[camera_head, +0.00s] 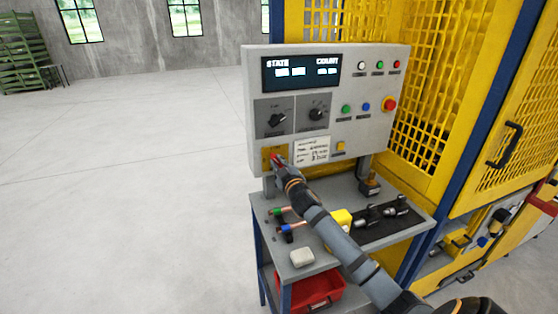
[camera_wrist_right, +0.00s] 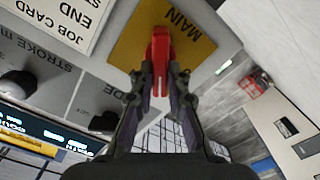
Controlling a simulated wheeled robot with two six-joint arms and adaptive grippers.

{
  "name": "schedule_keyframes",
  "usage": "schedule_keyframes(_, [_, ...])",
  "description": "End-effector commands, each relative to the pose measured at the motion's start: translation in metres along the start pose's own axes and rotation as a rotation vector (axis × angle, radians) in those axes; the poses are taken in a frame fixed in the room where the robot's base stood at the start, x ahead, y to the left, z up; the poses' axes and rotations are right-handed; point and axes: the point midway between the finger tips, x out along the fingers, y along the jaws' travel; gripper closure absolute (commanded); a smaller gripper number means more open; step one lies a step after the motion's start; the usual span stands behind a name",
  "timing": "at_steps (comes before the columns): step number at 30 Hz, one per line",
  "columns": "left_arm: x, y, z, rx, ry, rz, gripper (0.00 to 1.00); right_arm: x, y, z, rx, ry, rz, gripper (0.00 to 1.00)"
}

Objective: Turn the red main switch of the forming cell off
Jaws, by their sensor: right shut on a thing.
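The red main switch (camera_head: 275,158) sits on a yellow plate (camera_head: 266,152) at the lower left of the grey control panel (camera_head: 375,100). In the right wrist view the red handle (camera_wrist_right: 160,45) points up and down in the picture, on the yellow plate marked MAIN (camera_wrist_right: 190,25). My right gripper (camera_head: 279,162) is at the switch, its fingers (camera_wrist_right: 160,85) closed on both sides of the handle. Part of the switch is hidden behind my fingers in the head view. My left gripper is not in view.
Below, a grey table (camera_head: 335,262) holds tubes, a yellow block and a white block (camera_head: 302,257). A yellow cage (camera_head: 450,60) stands behind. Open floor lies left.

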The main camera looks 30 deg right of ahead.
Motion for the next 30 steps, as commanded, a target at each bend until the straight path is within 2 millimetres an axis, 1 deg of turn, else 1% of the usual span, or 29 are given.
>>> schedule_keyframes(1, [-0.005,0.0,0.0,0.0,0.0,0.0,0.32,0.0,0.0,-0.001,-0.041,-0.002,-0.001,1.0])
schedule_keyframes(18, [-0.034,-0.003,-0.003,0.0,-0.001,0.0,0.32,0.0,-0.005,0.001,-0.577,-0.002,-0.002,1.0])
schedule_keyframes(24, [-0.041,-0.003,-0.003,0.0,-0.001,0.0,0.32,0.0,-0.007,0.002,-0.735,-0.001,-0.002,1.0])
schedule_keyframes(30, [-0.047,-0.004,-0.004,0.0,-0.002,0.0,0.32,0.0,-0.008,0.003,-0.853,-0.001,-0.002,1.0])
